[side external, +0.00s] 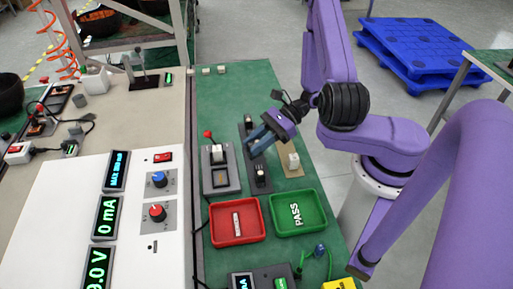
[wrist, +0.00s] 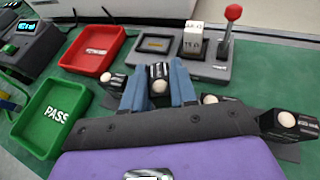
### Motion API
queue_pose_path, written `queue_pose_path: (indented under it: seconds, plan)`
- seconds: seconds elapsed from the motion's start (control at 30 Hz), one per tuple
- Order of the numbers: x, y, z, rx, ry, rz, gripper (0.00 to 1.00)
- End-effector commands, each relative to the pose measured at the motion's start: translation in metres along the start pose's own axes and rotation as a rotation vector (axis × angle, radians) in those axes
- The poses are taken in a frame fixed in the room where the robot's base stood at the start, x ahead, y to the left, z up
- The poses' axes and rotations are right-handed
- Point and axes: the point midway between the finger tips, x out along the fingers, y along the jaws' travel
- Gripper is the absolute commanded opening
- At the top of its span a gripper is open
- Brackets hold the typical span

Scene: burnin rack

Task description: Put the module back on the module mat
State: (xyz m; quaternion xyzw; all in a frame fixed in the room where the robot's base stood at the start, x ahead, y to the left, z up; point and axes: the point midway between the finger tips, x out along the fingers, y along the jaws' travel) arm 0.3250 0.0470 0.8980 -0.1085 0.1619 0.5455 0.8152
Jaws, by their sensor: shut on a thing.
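My gripper (wrist: 157,88) is shut on a black module (wrist: 158,75) with a pale round dome, held upright between the blue fingers. In the side view my gripper (side external: 256,139) is low over the dark module mat (side external: 256,156), a long narrow strip, and its fingers hide the held module. I cannot tell whether the held module touches the mat. Other similar modules stand along the strip, one to the left (wrist: 113,82), one partly hidden close right of the fingers (wrist: 211,99), and one farther right (wrist: 286,121). The mat's end shows in the wrist view (wrist: 288,152).
A grey test fixture (side external: 221,178) with a red-knobbed lever stands beside the mat. A red tray (side external: 213,226) and a green PASS tray (side external: 322,222) lie at the near end. A power supply (side external: 135,220) is at left.

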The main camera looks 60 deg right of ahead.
Motion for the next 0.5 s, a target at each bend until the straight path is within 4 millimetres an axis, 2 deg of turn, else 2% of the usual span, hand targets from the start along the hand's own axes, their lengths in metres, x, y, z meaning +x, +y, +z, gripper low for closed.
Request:
queue_pose_path:
  seconds: [0.2, 0.5]
  plan:
    - [0.008, 0.001, -0.019, 0.002, 0.000, 0.000, 0.00]
    - [0.008, 0.001, -0.021, 0.001, 0.001, -0.001, 0.00]
